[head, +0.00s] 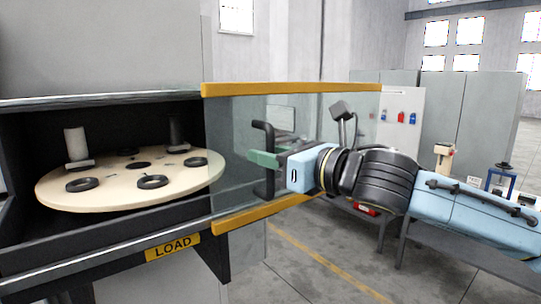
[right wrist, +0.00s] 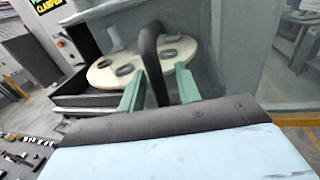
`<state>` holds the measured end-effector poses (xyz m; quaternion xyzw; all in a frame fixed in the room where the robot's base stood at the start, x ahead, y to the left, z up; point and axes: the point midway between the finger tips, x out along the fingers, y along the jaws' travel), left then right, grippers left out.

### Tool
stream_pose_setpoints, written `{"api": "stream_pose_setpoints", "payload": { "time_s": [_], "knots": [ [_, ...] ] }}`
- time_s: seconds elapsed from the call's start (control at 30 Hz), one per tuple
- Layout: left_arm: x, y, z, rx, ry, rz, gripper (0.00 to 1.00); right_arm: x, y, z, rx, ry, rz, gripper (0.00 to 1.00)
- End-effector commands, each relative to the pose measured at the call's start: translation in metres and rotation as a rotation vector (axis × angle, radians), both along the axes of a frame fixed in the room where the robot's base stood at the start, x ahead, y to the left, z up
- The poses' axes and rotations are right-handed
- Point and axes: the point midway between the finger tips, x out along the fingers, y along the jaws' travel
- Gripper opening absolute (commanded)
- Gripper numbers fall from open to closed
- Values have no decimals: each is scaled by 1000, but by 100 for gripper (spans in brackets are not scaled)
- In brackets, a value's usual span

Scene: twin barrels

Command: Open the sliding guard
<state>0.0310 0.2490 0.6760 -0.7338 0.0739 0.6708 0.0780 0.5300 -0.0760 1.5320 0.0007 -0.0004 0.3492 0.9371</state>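The sliding guard is a clear panel (head: 228,125) with yellow rails along its top and bottom. It stands to the right, and the left part of the machine's front is uncovered. Its black bar handle (head: 265,185) is upright and also shows in the right wrist view (right wrist: 150,42). My right gripper (head: 264,158) is at the handle, with its green fingers on either side of the bar. In the right wrist view the fingers (right wrist: 160,70) stand apart, with a gap seen beside the bar. My left gripper is not in view.
Inside the machine is a round cream turntable (head: 115,185) with several black rings. A yellow LOAD label (head: 172,247) is on the front ledge. Grey cabinets (head: 465,110) and a bench stand behind my right arm. Floor with a yellow line (head: 320,260) is clear below.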

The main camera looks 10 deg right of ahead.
Motion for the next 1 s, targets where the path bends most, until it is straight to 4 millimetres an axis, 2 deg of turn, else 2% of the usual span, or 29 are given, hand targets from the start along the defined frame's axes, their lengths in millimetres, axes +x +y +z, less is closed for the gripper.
{"api": "stream_pose_setpoints", "payload": {
  "time_s": [0.37, 0.47, 0.8, 1.0],
  "knots": [
    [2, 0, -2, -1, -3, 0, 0, -6, -4, -1, -1, -1, 2, 33],
    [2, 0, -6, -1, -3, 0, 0, -16, -13, -2, -2, -1, 1, 33],
    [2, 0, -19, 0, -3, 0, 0, -67, -58, -2, -2, -1, -2, 33],
    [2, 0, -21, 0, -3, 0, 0, -89, -78, -1, -1, 0, -2, 33]
  ]
}}
